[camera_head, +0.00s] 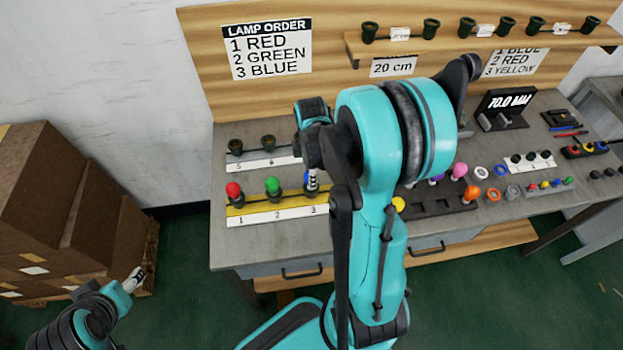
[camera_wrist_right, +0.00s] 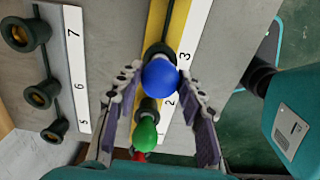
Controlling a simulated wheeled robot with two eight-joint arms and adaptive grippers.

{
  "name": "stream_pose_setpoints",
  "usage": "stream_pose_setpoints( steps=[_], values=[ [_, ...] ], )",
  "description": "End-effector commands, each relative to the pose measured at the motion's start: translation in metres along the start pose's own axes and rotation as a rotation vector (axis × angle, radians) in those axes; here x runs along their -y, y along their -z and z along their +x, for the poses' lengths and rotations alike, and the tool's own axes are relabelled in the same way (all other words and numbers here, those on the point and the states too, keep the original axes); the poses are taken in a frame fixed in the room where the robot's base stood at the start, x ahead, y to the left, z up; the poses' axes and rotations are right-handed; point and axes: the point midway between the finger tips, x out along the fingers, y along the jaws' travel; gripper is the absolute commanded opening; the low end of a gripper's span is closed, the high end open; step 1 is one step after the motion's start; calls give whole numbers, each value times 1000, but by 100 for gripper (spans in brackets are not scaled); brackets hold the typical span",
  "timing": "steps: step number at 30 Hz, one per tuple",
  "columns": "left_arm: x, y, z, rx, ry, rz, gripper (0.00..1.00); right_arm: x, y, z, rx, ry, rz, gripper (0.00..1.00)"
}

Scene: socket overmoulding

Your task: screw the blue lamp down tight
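The blue lamp (camera_head: 307,176) stands in socket 3 of the yellow-and-white strip (camera_head: 262,216), partly hidden by my right gripper (camera_head: 312,182). In the right wrist view the round blue lamp (camera_wrist_right: 160,77) sits between the two fingertips of my right gripper (camera_wrist_right: 160,73). The fingers stand on both sides of it, with what look like narrow gaps. The lamp's base and thread are hidden. The red lamp (camera_head: 233,190) is in socket 1 and the green lamp (camera_head: 272,186) in socket 2. My left gripper (camera_head: 133,280) is low at the left, away from the table; its fingers are too small to judge.
Behind the strip is another with empty dark sockets (camera_head: 268,142). The lamp order sign (camera_head: 267,48) lists red, green, blue. Right of my arm are a dark tray (camera_head: 440,205), coloured rings (camera_head: 493,194) and a gauge reading 70.0 mm (camera_head: 506,102). Cardboard boxes (camera_head: 60,210) stand left.

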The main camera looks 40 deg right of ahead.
Motion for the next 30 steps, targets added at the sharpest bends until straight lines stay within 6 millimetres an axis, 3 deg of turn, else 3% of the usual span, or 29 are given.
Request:
stream_pose_setpoints(
  steps=[17, 25, 30],
  values=[
    [0, -1, 2, 0, 0, 0, 60, 0, 0, 0, 0, 0, 14, 14],
    [0, -4, 6, 0, 0, 0, 60, 0, 0, 1, 0, 0, 336, 14],
    [0, -4, 6, 0, 0, 0, 60, 0, 0, 1, 0, 0, 404, 14]
  ],
)
